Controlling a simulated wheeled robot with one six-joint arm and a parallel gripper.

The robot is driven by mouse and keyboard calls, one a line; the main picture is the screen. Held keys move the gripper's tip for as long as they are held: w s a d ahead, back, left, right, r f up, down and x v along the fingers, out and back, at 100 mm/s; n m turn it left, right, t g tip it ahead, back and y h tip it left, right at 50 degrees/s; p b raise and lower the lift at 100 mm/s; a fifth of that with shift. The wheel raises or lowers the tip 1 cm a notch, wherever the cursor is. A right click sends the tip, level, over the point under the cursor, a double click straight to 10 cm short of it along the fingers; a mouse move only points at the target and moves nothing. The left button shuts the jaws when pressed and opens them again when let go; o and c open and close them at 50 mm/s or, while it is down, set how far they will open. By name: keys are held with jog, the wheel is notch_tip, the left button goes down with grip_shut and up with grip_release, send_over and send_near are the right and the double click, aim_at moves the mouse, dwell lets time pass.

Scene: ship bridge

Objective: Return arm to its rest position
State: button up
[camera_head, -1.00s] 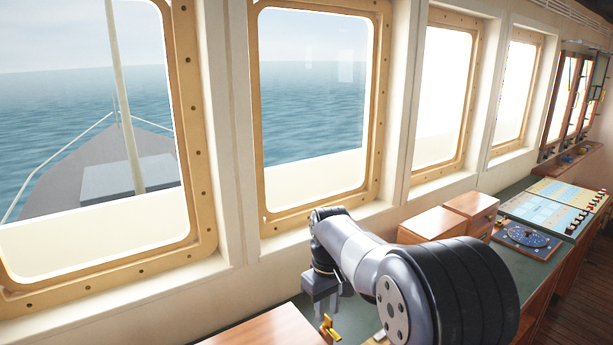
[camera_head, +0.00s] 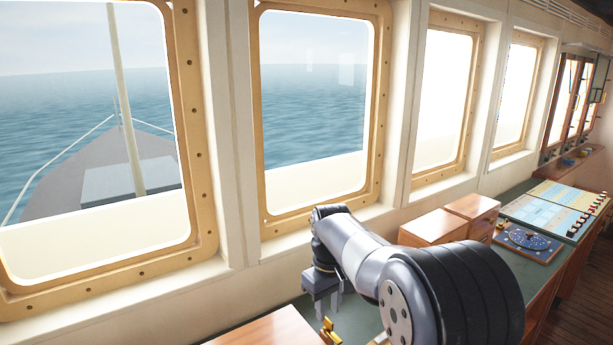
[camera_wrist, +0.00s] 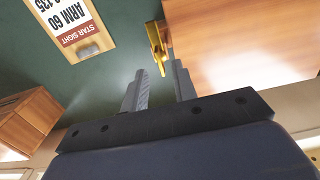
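My gripper (camera_head: 322,299) hangs at the end of my arm above the green console top, pointing down, in the head view. In the wrist view my gripper (camera_wrist: 160,80) shows its two fingers apart with nothing between them. A brass fitting (camera_wrist: 157,42) lies beyond the fingertips, beside a wooden box. The same brass fitting (camera_head: 329,331) shows at the bottom of the head view, just below the gripper. My arm reaches in from the lower right.
Wooden boxes (camera_head: 433,226) stand on the green console (camera_head: 362,319) under the windows. A second wooden surface (camera_head: 268,330) is at the bottom. A blue dial panel (camera_head: 527,240) and a chart board (camera_head: 556,205) lie farther right. A labelled plate (camera_wrist: 72,25) shows in the wrist view.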

aim_at(328, 319)
notch_tip(328, 319, up, 7)
notch_tip(328, 319, down, 10)
jog(key=shift+s+f+p, duration=0.1)
jog(key=shift+p, duration=0.4)
jog(key=shift+m, duration=0.5)
jog(key=m+b, duration=0.1)
jog(key=m, duration=0.4)
jog(key=m+b, duration=0.1)
jog(key=m, duration=0.4)
jog(key=shift+m, duration=0.4)
